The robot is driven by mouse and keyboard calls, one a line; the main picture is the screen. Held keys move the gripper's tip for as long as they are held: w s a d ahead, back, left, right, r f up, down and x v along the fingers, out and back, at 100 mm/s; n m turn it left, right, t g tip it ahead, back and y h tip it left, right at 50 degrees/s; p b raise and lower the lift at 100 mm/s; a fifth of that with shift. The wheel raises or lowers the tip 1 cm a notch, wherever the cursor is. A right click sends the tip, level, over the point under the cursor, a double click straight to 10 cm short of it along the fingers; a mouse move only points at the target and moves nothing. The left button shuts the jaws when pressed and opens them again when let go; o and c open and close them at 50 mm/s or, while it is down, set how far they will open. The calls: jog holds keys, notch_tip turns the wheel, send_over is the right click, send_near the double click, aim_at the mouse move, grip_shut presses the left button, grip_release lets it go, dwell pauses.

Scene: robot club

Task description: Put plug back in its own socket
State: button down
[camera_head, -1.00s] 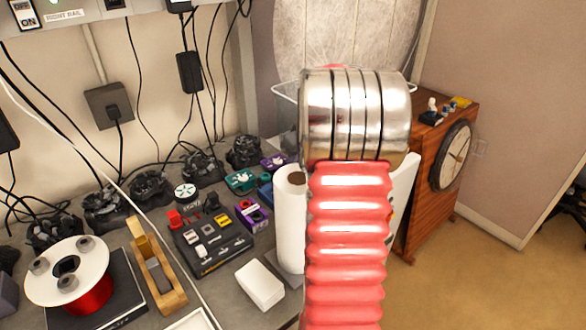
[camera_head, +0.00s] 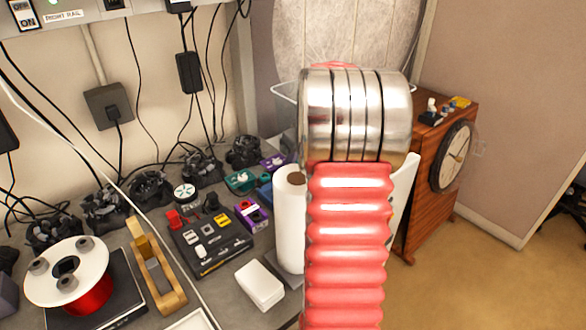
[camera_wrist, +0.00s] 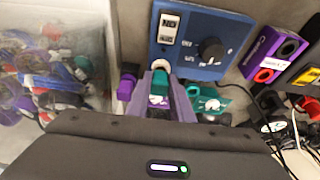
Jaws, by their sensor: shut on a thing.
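In the wrist view, my gripper (camera_wrist: 170,100) has its two purple-grey fingers shut on a teal plug (camera_wrist: 158,88) with a white label. The plug points at the lower left part of a blue box (camera_wrist: 190,68), close to a white ring (camera_wrist: 160,65). I cannot tell whether the plug touches the ring or sits in it. The box has a white label and a black knob. In the head view, my red ribbed arm with its metal cuff hides the gripper and plug. A bit of the blue box (camera_head: 265,191) shows behind a white roll.
In the wrist view, a teal block (camera_wrist: 212,98) lies right of the gripper and a purple piece (camera_wrist: 126,86) left. A purple box (camera_wrist: 268,52) stands right; a clear tub (camera_wrist: 52,70) holds coloured parts. The head view shows a white roll (camera_head: 289,225), dark panel (camera_head: 225,255) and hanging cables.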

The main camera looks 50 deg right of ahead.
jog(key=shift+r, duration=0.55)
dwell(0.6)
jog(key=shift+r, duration=1.7)
jog(key=c, duration=2.2)
grip_release()
jog(key=c, duration=0.3)
